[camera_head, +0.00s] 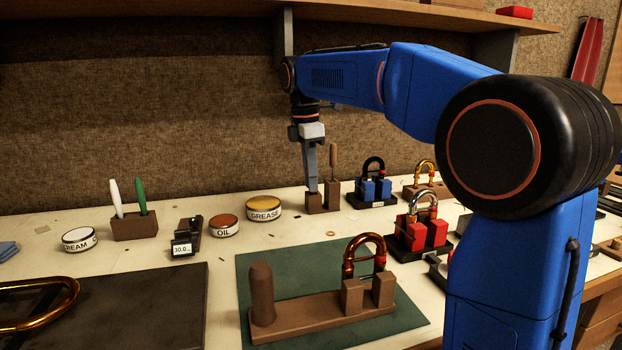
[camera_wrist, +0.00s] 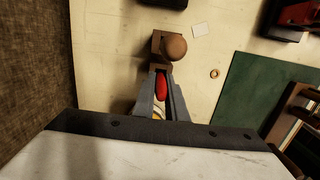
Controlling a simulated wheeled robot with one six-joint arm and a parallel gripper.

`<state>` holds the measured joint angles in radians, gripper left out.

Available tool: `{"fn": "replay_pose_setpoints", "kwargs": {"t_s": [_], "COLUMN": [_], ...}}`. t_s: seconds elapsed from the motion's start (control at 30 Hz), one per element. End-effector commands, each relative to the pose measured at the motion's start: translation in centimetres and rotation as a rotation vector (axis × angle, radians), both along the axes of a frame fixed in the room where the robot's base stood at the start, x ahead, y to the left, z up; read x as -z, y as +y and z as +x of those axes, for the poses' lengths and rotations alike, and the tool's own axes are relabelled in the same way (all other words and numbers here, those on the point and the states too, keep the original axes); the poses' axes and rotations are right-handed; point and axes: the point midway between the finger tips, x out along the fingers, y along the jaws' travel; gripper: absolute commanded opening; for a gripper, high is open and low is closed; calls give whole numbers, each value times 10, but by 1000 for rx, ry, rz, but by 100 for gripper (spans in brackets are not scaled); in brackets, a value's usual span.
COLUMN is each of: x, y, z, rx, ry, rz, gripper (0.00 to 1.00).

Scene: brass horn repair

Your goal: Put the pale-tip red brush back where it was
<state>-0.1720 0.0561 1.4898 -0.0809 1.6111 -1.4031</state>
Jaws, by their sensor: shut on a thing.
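My gripper (camera_head: 312,190) points straight down at the left part of a small brown wooden block (camera_head: 331,200) at the back of the bench. In the wrist view my gripper (camera_wrist: 163,100) is shut on the red brush (camera_wrist: 161,87), whose red end shows between the fingers. The brush's pale tip is hidden, and in the head view the fingers cover the brush. The block (camera_wrist: 155,42) also holds a wooden-handled tool (camera_head: 333,160), upright beside the fingers; its round end (camera_wrist: 174,47) shows in the wrist view. I cannot tell whether the brush is seated in the block.
A grease tin (camera_head: 263,209) stands left of the block, with an oil tin (camera_head: 224,227) farther left. Another block (camera_head: 135,227) holds a white and a green handle. Right of my gripper is a blue-block stand (camera_head: 375,188). A green mat (camera_head: 265,270) carries a wooden jig.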

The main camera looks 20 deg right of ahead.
Motion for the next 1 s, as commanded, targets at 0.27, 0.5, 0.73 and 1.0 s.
{"fn": "replay_pose_setpoints", "kwargs": {"t_s": [0.27, 0.5, 0.73, 1.0], "x": [2, 2, -19, -59], "y": [0, 0, 2, 5], "z": [0, 0, 1, 1], "rx": [0, 0, 0, 0], "ry": [0, 0, -2, -2], "rz": [0, 0, 0, 0], "gripper": [30, 30, 30, 30]}}
